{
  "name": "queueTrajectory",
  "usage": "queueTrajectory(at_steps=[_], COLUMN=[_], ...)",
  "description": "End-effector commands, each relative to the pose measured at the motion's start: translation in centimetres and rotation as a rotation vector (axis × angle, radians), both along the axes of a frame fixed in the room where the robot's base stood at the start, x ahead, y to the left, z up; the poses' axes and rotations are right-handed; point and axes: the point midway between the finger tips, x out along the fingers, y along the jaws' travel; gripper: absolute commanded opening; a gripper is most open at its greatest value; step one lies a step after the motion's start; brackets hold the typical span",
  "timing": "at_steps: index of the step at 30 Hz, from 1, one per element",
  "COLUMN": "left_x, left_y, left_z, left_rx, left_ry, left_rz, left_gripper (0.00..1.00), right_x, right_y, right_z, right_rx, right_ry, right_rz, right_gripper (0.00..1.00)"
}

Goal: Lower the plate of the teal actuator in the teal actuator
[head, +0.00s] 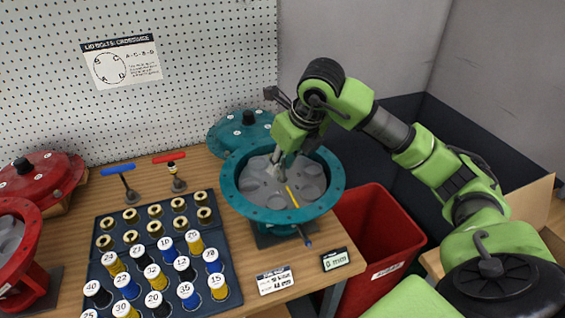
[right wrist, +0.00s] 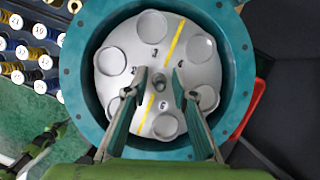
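The teal actuator (head: 232,198) stands open on the bench, its round flanged body facing up. It fills the right wrist view (right wrist: 75,75). Its pale grey plate (head: 308,187) lies inside the rim, with round recesses and a yellow stripe (right wrist: 176,42). How deep it sits is hard to tell. My right gripper (head: 279,165) reaches down into the body. My left gripper is not in view.
A teal lid (head: 240,130) lies behind the actuator. A dark tray (head: 215,245) of numbered springs and brass pieces is to the left, with two T-handle tools (head: 174,175) behind it. A small display (head: 335,260) reads about 0 mm. A red bin (head: 380,235) stands right of the bench.

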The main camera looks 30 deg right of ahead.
Motion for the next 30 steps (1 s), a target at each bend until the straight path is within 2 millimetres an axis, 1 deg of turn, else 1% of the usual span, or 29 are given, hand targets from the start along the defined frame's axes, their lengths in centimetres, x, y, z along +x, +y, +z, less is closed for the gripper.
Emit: queueTrajectory(at_steps=[7,9,13,17,24,27,30], left_x=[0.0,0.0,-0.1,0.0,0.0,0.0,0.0], left_y=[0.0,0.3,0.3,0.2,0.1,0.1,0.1], left_z=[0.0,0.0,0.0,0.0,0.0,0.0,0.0], left_rx=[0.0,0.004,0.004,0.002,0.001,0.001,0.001], left_ry=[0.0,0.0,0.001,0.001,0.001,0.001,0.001], left_rz=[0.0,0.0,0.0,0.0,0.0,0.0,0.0], left_gripper=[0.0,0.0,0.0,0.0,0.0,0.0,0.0], right_x=[0.0,-0.1,-0.3,-1.1,-3.1,-3.8,-4.3], right_y=[0.0,0.0,0.0,-0.1,-0.3,-0.3,-0.4], right_z=[-0.1,-0.2,0.6,2.6,7.5,9.1,10.2], right_rx=[0.0,-0.001,-0.001,-0.002,-0.001,-0.002,-0.001], right_ry=[0.002,0.006,0.002,-0.002,-0.004,-0.003,-0.001], right_rz=[0.0,0.001,0.0,0.0,0.001,-0.001,0.0], right_gripper=[0.28,0.28,0.28,0.28,0.28,0.28,0.28])
